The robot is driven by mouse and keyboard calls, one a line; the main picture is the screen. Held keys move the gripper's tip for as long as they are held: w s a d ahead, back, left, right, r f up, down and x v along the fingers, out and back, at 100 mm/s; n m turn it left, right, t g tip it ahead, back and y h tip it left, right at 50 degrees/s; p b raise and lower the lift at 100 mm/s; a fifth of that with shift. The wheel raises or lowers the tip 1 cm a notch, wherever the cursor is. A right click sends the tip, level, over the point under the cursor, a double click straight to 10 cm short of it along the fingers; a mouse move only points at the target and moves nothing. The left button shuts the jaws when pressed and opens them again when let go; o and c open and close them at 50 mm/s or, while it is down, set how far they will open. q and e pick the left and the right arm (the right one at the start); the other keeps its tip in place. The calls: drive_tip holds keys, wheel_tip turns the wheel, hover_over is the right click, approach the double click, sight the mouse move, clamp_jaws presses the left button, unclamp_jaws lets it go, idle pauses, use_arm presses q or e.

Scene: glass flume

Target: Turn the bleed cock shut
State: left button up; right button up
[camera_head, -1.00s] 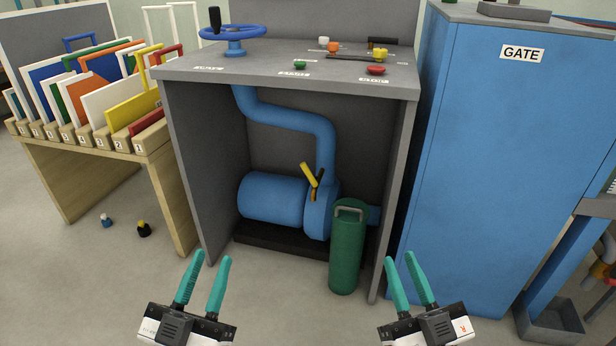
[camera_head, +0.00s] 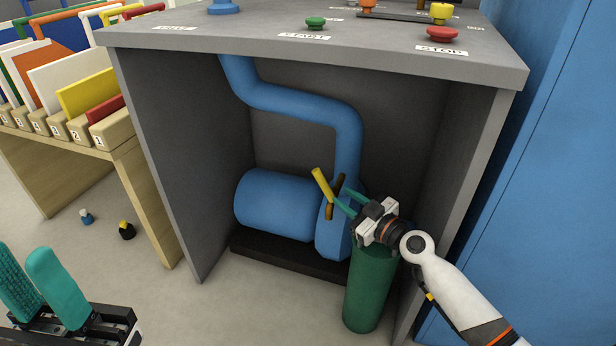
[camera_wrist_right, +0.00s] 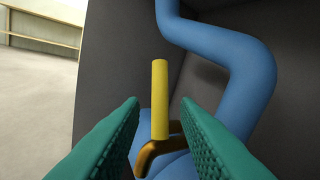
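The bleed cock has a yellow lever (camera_head: 323,187) on a brass body (camera_head: 330,211), mounted on the blue pump (camera_head: 281,205) under the bench. The lever tilts up and to the left in the head view. My right gripper (camera_head: 342,199) is open beside the cock. In the right wrist view its teal fingers (camera_wrist_right: 158,135) stand either side of the yellow lever (camera_wrist_right: 160,97), with gaps on both sides; whether the lever lies between the tips in depth is unclear. My left gripper (camera_head: 28,280) is open and empty at the lower left, away from the bench.
A green cylinder (camera_head: 366,300) stands in front of the pump, under my right wrist. The grey bench walls (camera_head: 163,150) and top (camera_head: 300,45) enclose the space. A blue pipe (camera_head: 290,103) runs above the pump.

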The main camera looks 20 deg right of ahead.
sight(325, 184)
drive_tip(key=x, duration=0.7)
drive_tip(key=shift+w+a+r, duration=0.1)
drive_tip(key=shift+w+a, duration=0.05)
drive_tip(key=shift+c, duration=0.4)
clamp_jaws()
